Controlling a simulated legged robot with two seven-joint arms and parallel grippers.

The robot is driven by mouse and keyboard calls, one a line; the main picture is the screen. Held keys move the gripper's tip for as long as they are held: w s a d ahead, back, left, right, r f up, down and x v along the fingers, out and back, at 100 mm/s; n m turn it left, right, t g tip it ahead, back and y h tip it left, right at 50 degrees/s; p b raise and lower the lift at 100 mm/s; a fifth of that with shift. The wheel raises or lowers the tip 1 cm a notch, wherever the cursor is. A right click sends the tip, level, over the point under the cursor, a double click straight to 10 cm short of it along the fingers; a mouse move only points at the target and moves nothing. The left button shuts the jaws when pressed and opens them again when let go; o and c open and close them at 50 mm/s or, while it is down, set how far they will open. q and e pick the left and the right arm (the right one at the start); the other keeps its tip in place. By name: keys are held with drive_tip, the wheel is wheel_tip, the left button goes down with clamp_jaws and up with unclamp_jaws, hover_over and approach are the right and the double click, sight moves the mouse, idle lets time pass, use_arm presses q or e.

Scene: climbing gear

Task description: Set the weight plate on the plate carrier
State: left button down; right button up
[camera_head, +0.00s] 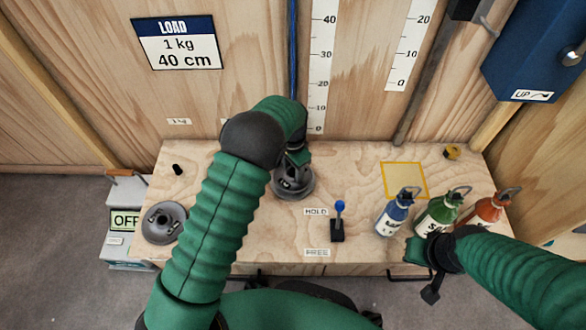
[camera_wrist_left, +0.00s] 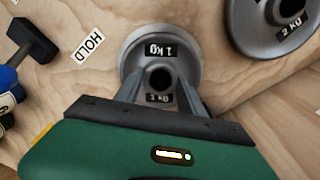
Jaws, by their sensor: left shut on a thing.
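The grey weight plate (camera_head: 294,184) marked 1 kg is at the back middle of the wooden bench, below the blue cord. My left gripper (camera_head: 297,158) reaches down over it and is shut on its raised hub. In the left wrist view the plate (camera_wrist_left: 192,58) shows its 1 kg label, with my left fingers (camera_wrist_left: 160,90) on either side of the hub. I cannot tell whether the plate touches the surface beneath it. No plate carrier can be made out apart from the plate and arm. My right gripper (camera_head: 430,280) is beside the green bottle; its jaws are unclear.
A second plate (camera_head: 163,223), marked 2 kg in the wrist view (camera_wrist_left: 272,32), lies at the bench's left. A blue-knobbed lever (camera_head: 338,222) stands by the HOLD label. Blue (camera_head: 393,215), green (camera_head: 436,214) and orange (camera_head: 487,212) bottles stand right. A yellow-edged square (camera_head: 404,179) is clear.

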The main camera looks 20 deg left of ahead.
use_arm(q)
drive_tip(key=shift+r, duration=0.15)
drive_tip(key=shift+f, duration=0.55)
idle(0.4)
drive_tip(key=c, duration=1.1)
unclamp_jaws()
drive_tip(key=shift+o, duration=0.5)
wheel_tip(320, 180, up, 11)
drive_tip(key=p, duration=1)
drive_tip(key=shift+p, duration=0.3)
